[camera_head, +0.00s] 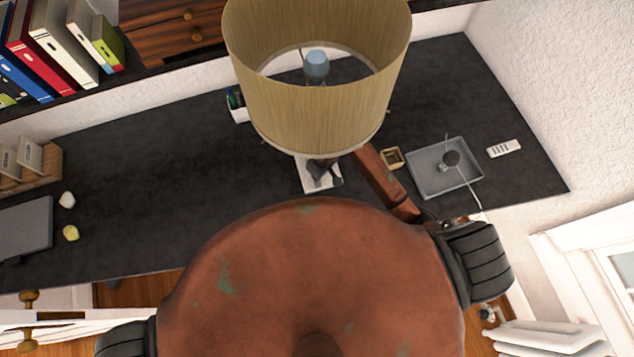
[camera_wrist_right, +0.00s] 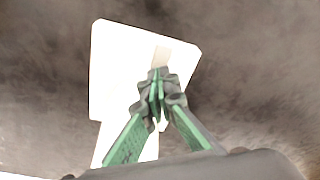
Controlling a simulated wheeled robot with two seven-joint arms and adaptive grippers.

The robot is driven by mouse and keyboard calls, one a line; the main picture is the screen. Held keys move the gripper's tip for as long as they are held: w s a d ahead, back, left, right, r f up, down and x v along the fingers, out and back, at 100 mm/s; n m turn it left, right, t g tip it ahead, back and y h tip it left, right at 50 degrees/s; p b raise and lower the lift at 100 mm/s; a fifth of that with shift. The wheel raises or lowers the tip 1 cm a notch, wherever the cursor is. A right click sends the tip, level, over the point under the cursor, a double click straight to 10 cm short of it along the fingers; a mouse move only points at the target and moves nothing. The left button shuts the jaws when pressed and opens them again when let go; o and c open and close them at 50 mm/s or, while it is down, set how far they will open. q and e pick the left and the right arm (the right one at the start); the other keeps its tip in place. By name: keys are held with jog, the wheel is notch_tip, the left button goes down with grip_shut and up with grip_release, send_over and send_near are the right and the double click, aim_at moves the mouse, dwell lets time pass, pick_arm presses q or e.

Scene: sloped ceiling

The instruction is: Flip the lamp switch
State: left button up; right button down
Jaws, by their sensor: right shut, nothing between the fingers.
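The lamp has a large tan shade (camera_head: 318,95) with a pale blue bulb (camera_head: 316,66) inside, standing on the dark desk. Below the shade a white plate, which looks like the lamp's base (camera_head: 308,180), shows partly behind my right gripper (camera_head: 324,176). In the right wrist view the white plate (camera_wrist_right: 115,70) lies under my right gripper (camera_wrist_right: 156,82), whose green fingers are shut and empty. A beige strip (camera_wrist_right: 162,54) on the plate, possibly the switch, lies just beyond the fingertips. I cannot tell whether they touch it. My left gripper is not in view.
On the desk (camera_head: 150,170) are a grey tray (camera_head: 430,187) with a corded object, a small wooden box (camera_head: 391,158), a white remote (camera_head: 504,149) and a pen holder (camera_head: 238,106). A shelf with binders (camera_head: 60,50) is at the back left. The desk's left middle is clear.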

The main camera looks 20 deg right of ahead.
jog(key=shift+f+b, duration=0.5)
jog(key=shift+f, duration=0.6)
dwell(0.6)
notch_tip(320, 180, up, 7)
jog(key=p, duration=0.7)
jog(key=shift+r, duration=0.1)
dwell(0.7)
